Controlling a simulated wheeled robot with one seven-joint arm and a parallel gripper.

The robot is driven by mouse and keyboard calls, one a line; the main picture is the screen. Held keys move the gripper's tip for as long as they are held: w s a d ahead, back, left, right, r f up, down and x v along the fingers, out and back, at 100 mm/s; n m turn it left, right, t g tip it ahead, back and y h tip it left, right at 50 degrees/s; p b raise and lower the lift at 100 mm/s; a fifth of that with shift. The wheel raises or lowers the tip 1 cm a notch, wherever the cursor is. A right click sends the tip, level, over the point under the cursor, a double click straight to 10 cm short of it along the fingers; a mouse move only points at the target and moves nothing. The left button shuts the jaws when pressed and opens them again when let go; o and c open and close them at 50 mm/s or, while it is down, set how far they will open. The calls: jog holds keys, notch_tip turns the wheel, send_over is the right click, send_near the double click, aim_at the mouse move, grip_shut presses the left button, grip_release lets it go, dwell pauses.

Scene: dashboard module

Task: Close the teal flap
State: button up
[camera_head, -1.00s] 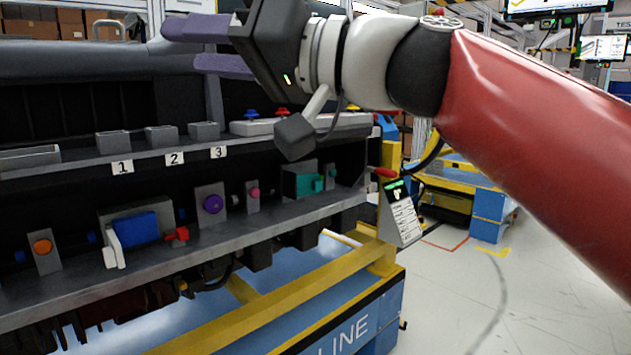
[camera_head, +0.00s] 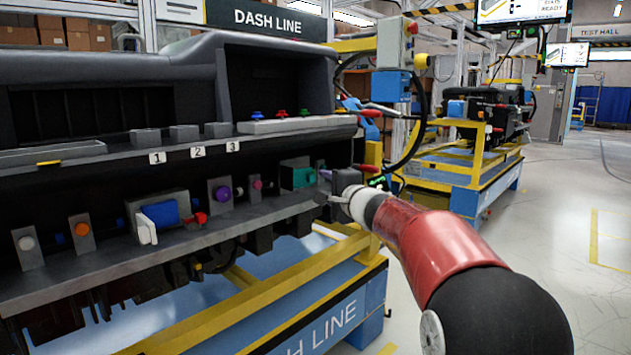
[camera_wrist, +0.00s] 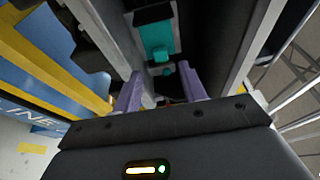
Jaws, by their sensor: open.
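The teal flap (camera_head: 303,177) is at the right end of the lower shelf, in a dark housing. It also shows in the wrist view (camera_wrist: 155,40) as a teal panel beyond my fingers, with a smaller teal piece (camera_wrist: 188,70) nearer to them. How far the flap stands open is unclear. My gripper (camera_head: 325,174) is just right of the flap, at the shelf's right end. In the wrist view, its two purple fingers (camera_wrist: 161,90) are apart, with nothing clearly held between them. Whether a finger touches the teal part cannot be told.
The grey shelf edge (camera_head: 232,217) runs below the controls. A pink knob (camera_head: 257,184), a purple knob (camera_head: 224,193) and a blue flap (camera_head: 160,214) with a white lever sit left of the teal flap. Open floor (camera_head: 560,260) lies to the right.

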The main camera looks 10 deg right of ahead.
aim_at(313, 179)
jog(key=p+x, duration=0.1)
jog(key=x, duration=0.4)
jog(key=shift+w+a, duration=0.15)
jog(key=shift+w, duration=0.05)
